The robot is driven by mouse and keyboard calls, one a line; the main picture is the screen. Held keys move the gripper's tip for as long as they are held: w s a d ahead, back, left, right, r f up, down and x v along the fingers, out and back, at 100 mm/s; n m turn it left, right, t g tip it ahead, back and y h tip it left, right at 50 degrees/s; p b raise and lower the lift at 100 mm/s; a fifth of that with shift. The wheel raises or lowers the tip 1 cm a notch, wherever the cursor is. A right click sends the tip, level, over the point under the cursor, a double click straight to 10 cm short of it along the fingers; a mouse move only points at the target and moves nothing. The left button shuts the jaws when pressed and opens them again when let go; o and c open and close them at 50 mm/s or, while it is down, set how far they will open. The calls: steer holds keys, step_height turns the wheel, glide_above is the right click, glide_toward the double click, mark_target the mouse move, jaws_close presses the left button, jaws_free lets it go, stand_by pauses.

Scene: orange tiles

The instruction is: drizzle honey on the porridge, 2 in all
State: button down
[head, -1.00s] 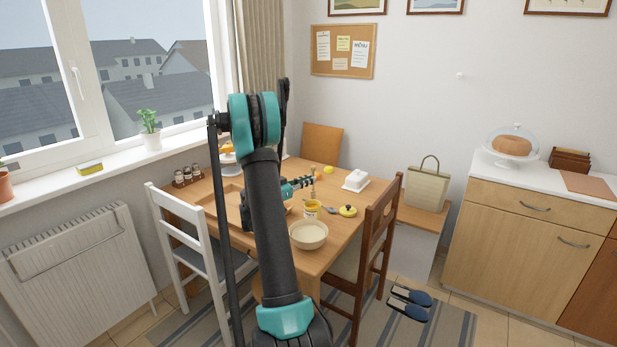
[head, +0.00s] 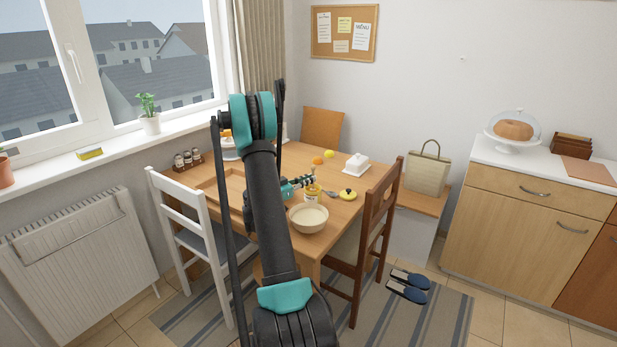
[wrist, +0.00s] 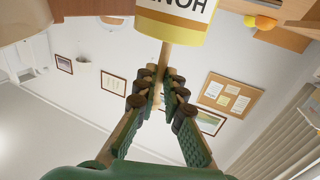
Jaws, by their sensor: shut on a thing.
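The honey jar (head: 312,194), with a yellow and white label, stands on the table just behind a pale bowl (head: 308,218) of porridge. In the wrist view, which looks upside down, the jar (wrist: 178,18) is at the top. A thin wooden handle (wrist: 166,58), seemingly of a honey dipper, runs from the jar's mouth to between my fingertips. My gripper (wrist: 164,90) is shut on this handle, just above the jar. In the head view my gripper (head: 306,182) is small, beside the jar's top. The dipper's head is hidden in the jar.

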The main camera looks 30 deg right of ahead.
step_height(320, 180, up, 10)
stand_by(1.1)
steer(key=shift+s+a+f, duration=0.1)
steer(key=shift+s+f, duration=0.05)
